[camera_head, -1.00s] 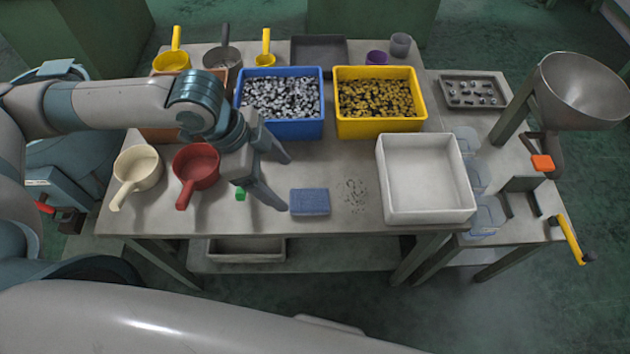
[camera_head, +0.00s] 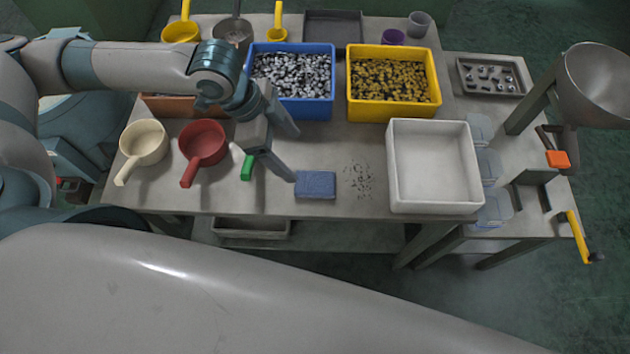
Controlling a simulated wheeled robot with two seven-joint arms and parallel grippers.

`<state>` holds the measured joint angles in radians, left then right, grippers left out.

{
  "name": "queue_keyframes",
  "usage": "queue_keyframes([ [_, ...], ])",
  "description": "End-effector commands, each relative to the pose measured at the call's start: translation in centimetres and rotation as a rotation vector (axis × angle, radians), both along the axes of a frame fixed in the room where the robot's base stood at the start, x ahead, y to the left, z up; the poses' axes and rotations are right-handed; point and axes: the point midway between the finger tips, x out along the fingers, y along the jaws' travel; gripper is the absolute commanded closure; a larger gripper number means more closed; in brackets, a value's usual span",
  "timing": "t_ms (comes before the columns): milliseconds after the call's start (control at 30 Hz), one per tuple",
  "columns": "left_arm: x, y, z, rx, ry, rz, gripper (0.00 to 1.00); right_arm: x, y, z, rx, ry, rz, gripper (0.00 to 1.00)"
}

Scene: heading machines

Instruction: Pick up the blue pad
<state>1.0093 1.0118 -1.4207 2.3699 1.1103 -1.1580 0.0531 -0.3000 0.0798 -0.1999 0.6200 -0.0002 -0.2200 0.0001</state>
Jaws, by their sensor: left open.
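The blue pad (camera_head: 316,185) lies flat on the table near its front edge. A patch of dark specks lies just right of it. My left gripper (camera_head: 295,158) is open and empty above the table. One finger's tip shows close to the pad's upper left corner in the picture, and the other finger is further back, in front of the blue bin. I cannot tell whether the nearer finger touches the pad. My right gripper is not in view.
A blue bin (camera_head: 331,99) and a yellow bin (camera_head: 353,110) of small parts stand behind. An empty white bin (camera_head: 434,207) stands to the right. A red scoop (camera_head: 203,142), a cream scoop (camera_head: 143,143) and a green object (camera_head: 247,168) are to the left.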

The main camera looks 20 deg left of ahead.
Motion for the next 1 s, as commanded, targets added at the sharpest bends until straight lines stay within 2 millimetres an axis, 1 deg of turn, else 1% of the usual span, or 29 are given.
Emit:
queue_keyframes([
  [300,0.6,-2.1,-5.2,0.000,0.003,0.001,0.23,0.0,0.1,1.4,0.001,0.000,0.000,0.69],
  [400,0.7,-2.7,-6.7,0.000,0.002,0.000,0.23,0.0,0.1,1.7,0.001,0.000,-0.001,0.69],
  [500,0.9,-3.1,-7.8,0.001,0.002,0.001,0.23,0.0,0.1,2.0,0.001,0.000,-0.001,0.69],
  [667,1.0,-3.4,-8.7,0.000,0.001,0.001,0.23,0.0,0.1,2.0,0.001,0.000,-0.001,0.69],
  [1000,1.0,-3.4,-8.8,0.000,0.000,0.001,0.23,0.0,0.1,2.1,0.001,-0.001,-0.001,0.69],
])
